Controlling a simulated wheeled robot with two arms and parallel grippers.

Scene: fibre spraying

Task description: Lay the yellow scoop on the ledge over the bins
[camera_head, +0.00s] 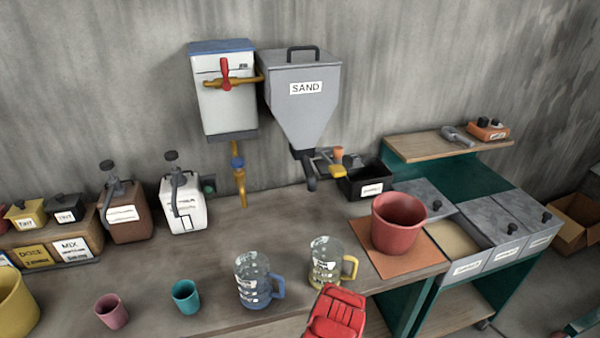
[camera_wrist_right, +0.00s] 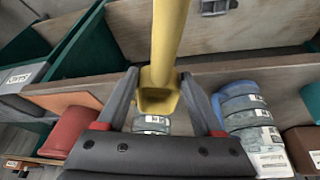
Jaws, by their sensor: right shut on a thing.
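The yellow scoop (camera_wrist_right: 170,40) is in my right gripper (camera_wrist_right: 158,78) in the right wrist view. Both fingers are closed on it, and its long yellow part runs up out of the picture. I cannot make out its whole shape. The ledge (camera_head: 420,147) is a wooden shelf at the right in the head view, on a green panel above the grey bins (camera_head: 490,214). A grey scoop and an orange box stand on it; its left part is bare. The yellow scoop is not clearly visible in the head view. My left gripper is not in view.
A red bucket (camera_head: 398,222) stands on an orange mat beside the bins. A clear jug with a yellow handle (camera_head: 326,262) and a blue-handled jug (camera_head: 253,279) stand near the bench front. A sand hopper (camera_head: 301,105) hangs on the wall. One bin shows pale contents.

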